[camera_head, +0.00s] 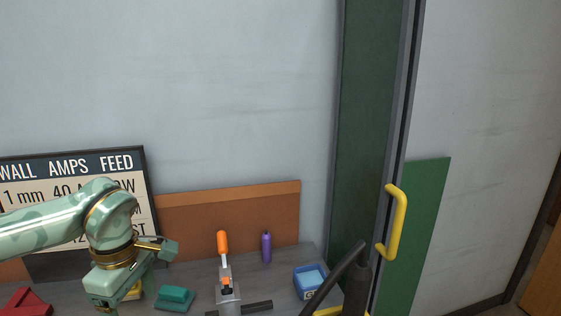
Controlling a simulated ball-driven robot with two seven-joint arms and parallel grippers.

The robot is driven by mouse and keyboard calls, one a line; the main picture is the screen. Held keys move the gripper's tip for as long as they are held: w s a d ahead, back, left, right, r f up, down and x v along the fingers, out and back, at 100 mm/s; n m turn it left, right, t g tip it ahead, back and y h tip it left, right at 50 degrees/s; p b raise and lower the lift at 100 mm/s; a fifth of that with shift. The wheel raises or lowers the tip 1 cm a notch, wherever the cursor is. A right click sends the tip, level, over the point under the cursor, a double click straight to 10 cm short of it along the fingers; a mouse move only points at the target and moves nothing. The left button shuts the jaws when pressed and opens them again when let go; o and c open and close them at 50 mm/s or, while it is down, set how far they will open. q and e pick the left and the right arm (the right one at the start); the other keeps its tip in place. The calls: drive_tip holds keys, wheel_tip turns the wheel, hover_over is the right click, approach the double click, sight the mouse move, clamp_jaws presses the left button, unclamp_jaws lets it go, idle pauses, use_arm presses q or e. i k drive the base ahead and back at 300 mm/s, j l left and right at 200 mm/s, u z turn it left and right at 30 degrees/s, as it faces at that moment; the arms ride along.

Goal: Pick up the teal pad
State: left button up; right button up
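The teal pad (174,298) is a small block with a raised top, lying on the grey bench near the bottom edge of the head view. My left arm comes in from the left and bends down just left of the pad. Its lower end, with the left gripper (118,292), is at the bottom edge, apart from the pad in the picture. The fingertips cannot be made out, so open or shut does not show. My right gripper is not in view.
Right of the pad stand an orange-handled clamp (224,262), a purple bottle (266,247) and a blue container (310,281). A red object (27,301) lies far left. A yellow item is partly hidden behind my arm. A sign (75,165) and brown board (235,217) stand behind.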

sight(174, 297)
drive_tip(key=k, duration=1)
